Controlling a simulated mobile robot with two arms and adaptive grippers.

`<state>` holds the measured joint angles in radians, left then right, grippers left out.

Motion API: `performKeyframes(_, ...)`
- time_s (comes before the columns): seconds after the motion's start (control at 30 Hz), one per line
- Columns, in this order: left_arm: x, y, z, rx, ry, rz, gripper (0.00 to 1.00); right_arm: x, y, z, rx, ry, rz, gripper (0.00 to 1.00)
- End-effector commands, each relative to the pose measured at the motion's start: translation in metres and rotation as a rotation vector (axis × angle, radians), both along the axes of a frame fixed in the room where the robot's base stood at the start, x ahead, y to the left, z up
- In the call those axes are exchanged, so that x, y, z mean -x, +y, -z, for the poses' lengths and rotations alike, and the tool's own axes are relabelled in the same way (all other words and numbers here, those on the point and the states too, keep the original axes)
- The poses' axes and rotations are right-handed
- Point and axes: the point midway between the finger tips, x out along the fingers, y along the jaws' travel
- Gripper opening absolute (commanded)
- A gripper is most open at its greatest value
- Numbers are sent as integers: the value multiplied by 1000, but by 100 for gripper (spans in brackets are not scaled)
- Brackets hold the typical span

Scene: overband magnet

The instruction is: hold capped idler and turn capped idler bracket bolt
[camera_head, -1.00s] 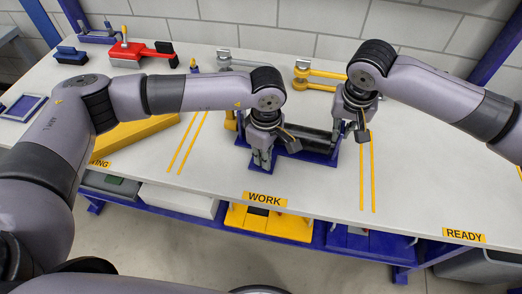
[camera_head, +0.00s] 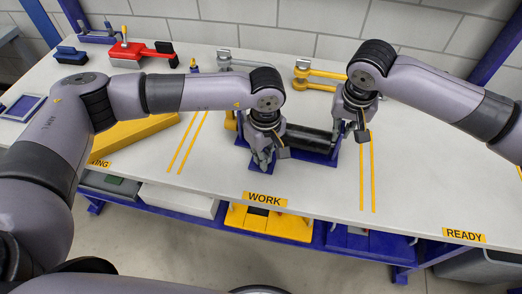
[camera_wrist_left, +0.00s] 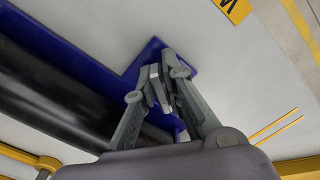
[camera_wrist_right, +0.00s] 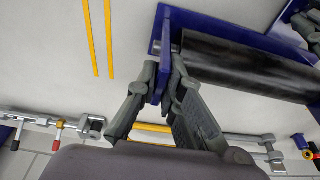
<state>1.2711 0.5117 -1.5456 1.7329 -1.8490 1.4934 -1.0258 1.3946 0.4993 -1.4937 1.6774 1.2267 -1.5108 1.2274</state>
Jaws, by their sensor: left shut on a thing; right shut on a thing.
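The capped idler is a black roller (camera_head: 308,137) in a blue bracket frame, in the work area. It also shows in the left wrist view (camera_wrist_left: 55,90) and the right wrist view (camera_wrist_right: 245,68). My left gripper (camera_head: 262,163) points down at the frame's near left corner. Its fingers (camera_wrist_left: 160,85) are closed together over the blue foot plate (camera_wrist_left: 145,60); the bracket bolt between them is hidden. My right gripper (camera_head: 355,132) is at the roller's right end. Its fingers (camera_wrist_right: 160,78) are shut on the upright blue end plate (camera_wrist_right: 162,48), one on each side.
Yellow and grey tools (camera_head: 318,76) lie behind the idler. A red tool (camera_head: 128,52) and blue items stand at the back left. A yellow block (camera_head: 135,133) lies under my left arm. The table (camera_head: 430,170) is clear on the right.

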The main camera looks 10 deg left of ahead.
Motion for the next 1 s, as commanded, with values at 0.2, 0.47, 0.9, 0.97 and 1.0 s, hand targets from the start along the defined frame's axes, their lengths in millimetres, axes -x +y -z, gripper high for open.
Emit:
performKeyframes(0.2,0,0,0,-1,1,21,0,0,0,0,0,-1,0,0)
performKeyframes(0.47,2,1,0,0,2,159,0,0,0,0,0,-1,0,0)
performKeyframes(0.9,2,1,0,0,1,201,21,0,0,0,0,-1,0,0)
performKeyframes(0.97,1,1,0,0,1,200,25,0,0,0,0,-1,0,0)
performKeyframes(1.0,1,1,0,0,1,200,28,0,0,0,0,-1,0,0)
